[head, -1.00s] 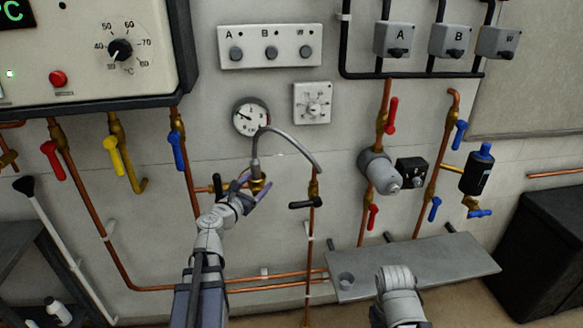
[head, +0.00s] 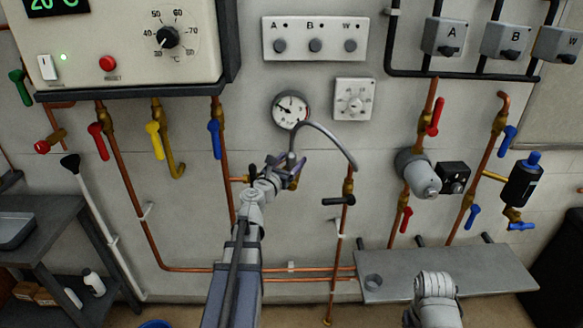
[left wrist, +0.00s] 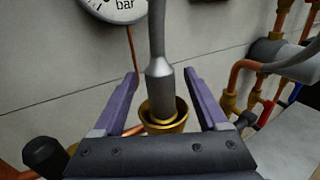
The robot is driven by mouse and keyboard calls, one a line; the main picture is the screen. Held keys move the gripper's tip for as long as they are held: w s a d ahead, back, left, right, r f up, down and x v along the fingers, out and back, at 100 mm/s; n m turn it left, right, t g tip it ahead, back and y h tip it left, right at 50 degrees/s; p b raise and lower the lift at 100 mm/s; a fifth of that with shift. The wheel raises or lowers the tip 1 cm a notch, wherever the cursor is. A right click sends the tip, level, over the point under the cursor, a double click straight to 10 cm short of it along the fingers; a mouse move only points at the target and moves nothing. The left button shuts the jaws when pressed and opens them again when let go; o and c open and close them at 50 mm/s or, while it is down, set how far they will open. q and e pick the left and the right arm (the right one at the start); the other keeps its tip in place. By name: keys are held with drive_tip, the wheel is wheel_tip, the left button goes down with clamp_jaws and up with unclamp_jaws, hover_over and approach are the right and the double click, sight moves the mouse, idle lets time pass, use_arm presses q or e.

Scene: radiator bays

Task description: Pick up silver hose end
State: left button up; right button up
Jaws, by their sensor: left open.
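The silver hose end (left wrist: 159,82) is a grey metal ferrule on a grey hose. It stands upright in a brass fitting (left wrist: 163,115) in the left wrist view. In the head view the hose end (head: 291,158) sits just below the pressure gauge. The grey hose (head: 330,134) arches from it to the right, down to a copper pipe with a black lever. My left gripper (head: 287,168) is at the hose end. Its purple fingers (left wrist: 159,92) stand apart on both sides of the hose end, with gaps visible. My right gripper is not visible; only part of my right arm shows.
The pressure gauge (head: 291,110) is close above my left gripper. A black lever (head: 339,201) is to the right. A copper pipe with a blue lever (head: 215,139) runs down at the left. A grey shelf (head: 450,272) is low at the right.

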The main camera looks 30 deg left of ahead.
use_arm(q)
drive_tip(key=w, duration=0.3)
drive_tip(key=shift+w+a+r, duration=0.15)
drive_tip(key=shift+w, duration=0.15)
drive_tip(key=shift+s, duration=0.1)
clamp_jaws()
idle(0.3)
